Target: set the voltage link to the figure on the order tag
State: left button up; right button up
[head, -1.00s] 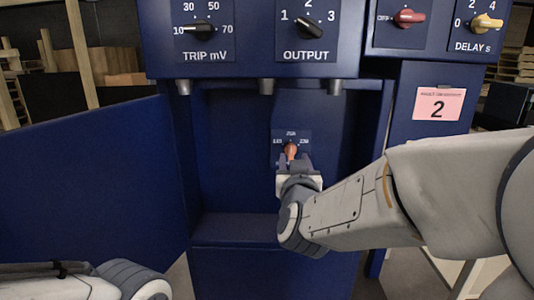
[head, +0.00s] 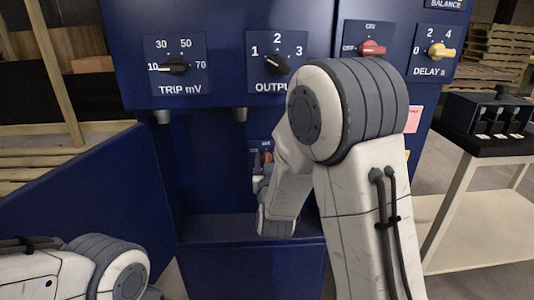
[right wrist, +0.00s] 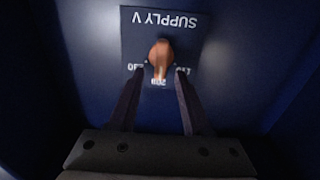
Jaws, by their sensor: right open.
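The orange supply-voltage knob (head: 266,158) sits on a small dark plate (head: 253,149) inside the blue cabinet's recess. In the right wrist view the plate (right wrist: 190,45) is upside down, reading SUPPLY V, and the knob (right wrist: 160,55) points at the middle figure, which looks like 208. The side figures are blurred. My right gripper (head: 262,171) is at the knob; in the wrist view its open fingers (right wrist: 160,80) stand on either side of the pointer, with gaps.
Above the recess are the trip knob (head: 174,66), output knob (head: 277,64), a red switch (head: 371,48) and a yellow delay knob (head: 438,50). An open blue door (head: 80,205) stands left. A trolley (head: 480,145) with a black box (head: 490,113) is at right.

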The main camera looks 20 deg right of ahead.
jog(key=shift+w+d, duration=0.15)
jog(key=shift+w, duration=0.35)
grip_shut()
